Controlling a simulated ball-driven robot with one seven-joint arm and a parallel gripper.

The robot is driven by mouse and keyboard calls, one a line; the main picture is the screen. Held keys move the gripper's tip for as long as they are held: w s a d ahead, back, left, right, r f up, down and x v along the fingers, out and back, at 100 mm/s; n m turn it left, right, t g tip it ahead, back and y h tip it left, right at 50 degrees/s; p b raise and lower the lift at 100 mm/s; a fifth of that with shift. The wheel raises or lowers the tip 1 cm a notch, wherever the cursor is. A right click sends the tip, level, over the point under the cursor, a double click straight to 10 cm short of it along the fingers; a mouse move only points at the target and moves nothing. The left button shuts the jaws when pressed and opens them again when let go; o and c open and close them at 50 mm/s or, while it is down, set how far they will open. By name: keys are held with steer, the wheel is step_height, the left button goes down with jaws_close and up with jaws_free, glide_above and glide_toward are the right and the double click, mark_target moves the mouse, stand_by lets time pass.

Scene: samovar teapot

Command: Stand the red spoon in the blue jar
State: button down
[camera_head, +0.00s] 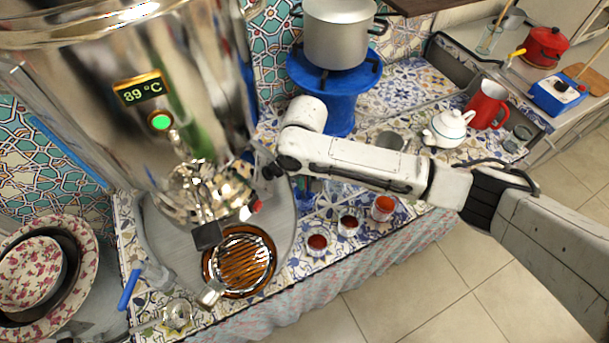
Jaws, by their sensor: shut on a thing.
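My gripper (266,168) is small and dark in this view, at the end of my white arm, in front of the shiny samovar's lower right side. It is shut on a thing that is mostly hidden. A small red piece (257,207) shows just below it and may be part of the red spoon, but I cannot make out the spoon's shape. A bluish vessel (305,187) shows partly below my forearm, at the right edge of the grey round tray. It may be the blue jar; my arm hides its upper part, and I cannot see its mouth.
The large samovar (95,110) fills the upper left. A brown ribbed plate (240,262) lies below its tap. Small cups of red-brown contents (348,223) stand near the counter's front edge. A blue stand (340,75) bears a pot; a white teapot (447,128) stands right.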

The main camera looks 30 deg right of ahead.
steer(key=shift+f, duration=0.45)
steer(key=c, duration=1)
jaws_free()
steer(key=shift+c, duration=0.2)
steer(key=shift+r, duration=0.1)
step_height(320, 180, up, 11)
steer(key=shift+f+b, duration=0.2)
steer(key=shift+b, duration=0.2)
